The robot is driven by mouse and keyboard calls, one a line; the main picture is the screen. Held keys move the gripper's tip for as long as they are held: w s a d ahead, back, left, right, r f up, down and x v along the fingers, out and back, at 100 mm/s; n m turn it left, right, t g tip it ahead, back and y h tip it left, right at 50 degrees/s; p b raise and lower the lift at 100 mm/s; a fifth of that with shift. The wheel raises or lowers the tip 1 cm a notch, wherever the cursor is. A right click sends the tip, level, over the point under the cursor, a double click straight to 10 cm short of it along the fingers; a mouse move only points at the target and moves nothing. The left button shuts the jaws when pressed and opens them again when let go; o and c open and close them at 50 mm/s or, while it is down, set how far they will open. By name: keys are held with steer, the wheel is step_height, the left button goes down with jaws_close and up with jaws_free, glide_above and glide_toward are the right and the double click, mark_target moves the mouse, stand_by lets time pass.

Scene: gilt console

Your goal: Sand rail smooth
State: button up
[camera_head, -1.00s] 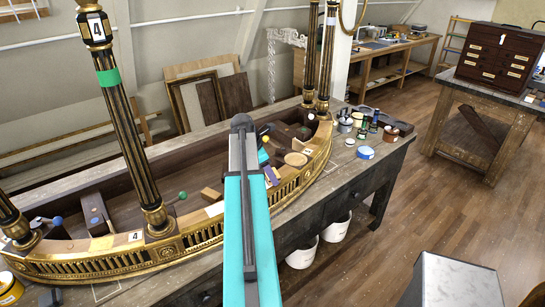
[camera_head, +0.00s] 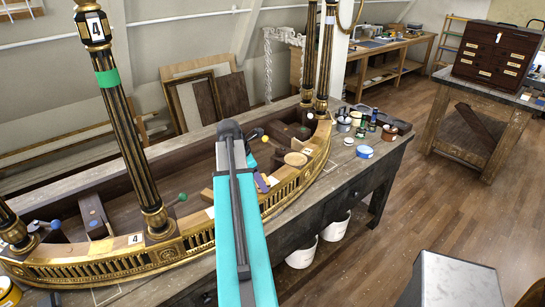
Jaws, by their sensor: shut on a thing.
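The long curved gilt rail (camera_head: 100,266) runs along the front of the console on the bench, with carved openwork on its face and bare pale wood along parts of its top. It bends away to the back right. My teal and grey arm (camera_head: 238,215) crosses in front of its middle and hides that stretch. A small pale patch (camera_head: 210,212) shows on the rail just left of my arm. A small purple piece (camera_head: 262,183) shows just right of my arm, by the rail's inner edge; I cannot tell what it belongs to.
A black-and-gold column (camera_head: 130,140) labelled 4 rises from the rail at left; more columns (camera_head: 325,60) stand at the far end. Tins (camera_head: 364,151) crowd the bench's right end. A wooden block (camera_head: 207,195) and green-knobbed tool (camera_head: 177,199) lie inside the curve.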

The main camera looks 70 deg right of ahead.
steer(key=shift+r, duration=3.85)
steer(key=shift+s, duration=0.1)
